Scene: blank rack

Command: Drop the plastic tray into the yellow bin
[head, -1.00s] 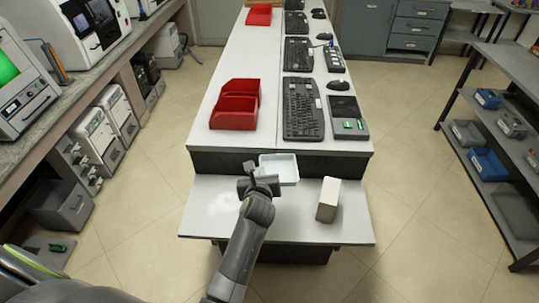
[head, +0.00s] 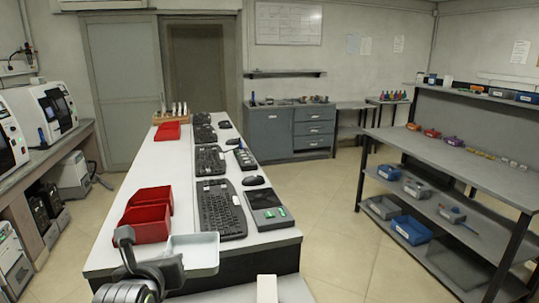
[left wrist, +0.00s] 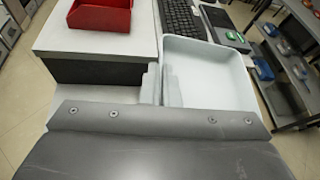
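The plastic tray (head: 198,254) is a shallow, pale whitish-blue tray. In the head view it is at the lower left, raised level with the edge of the upper bench top. My left gripper (head: 168,266) is shut on the tray's near left rim. In the left wrist view the tray (left wrist: 208,72) extends out from the fingers (left wrist: 152,84), open side up, and it looks empty. I see no yellow bin in these frames. My right gripper is out of view.
A white box (head: 267,288) stands on the lower ledge. A grey shelf rack (head: 450,160) with small blue bins (head: 413,230) is at right. Open floor (head: 325,215) lies between bench and rack.

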